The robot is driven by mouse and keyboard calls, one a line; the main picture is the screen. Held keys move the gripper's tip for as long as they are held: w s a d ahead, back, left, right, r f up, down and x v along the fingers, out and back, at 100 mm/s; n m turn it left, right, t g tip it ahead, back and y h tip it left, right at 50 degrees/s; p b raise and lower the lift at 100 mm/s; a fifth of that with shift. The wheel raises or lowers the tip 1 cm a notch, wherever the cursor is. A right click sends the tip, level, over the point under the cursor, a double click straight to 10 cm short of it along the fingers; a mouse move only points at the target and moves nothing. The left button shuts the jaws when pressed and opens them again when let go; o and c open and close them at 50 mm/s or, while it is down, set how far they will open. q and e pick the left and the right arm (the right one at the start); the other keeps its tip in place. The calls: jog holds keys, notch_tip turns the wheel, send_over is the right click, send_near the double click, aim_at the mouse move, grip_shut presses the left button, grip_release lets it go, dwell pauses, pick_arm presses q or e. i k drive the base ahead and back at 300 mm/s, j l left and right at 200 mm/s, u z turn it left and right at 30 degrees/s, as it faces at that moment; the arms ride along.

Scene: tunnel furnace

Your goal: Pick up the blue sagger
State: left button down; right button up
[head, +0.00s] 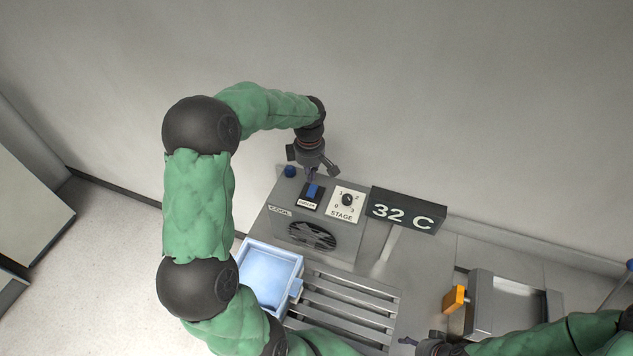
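The blue sagger (250,278) is a light blue, square, open tray. It sits at the left end of the slatted roller bed, partly hidden by my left arm. My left gripper (313,171) hangs above the back of the control box, close to the blue switch (313,190) and well behind the sagger. Its fingers look spread and hold nothing visible; whether it touches the switch is unclear. My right gripper (420,345) is at the bottom edge, right of the roller bed, cut off by the frame.
The control box (262,226) carries a round blue button (290,171), a STAGE dial (347,200) and a fan grille (312,235). A sign (406,210) reads 32 C. The slatted bed (350,300) is bare. An orange block (453,299) is beside a metal box (505,300) on the right.

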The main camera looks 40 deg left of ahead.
aim_at(272, 272)
jog(key=k, duration=1.5)
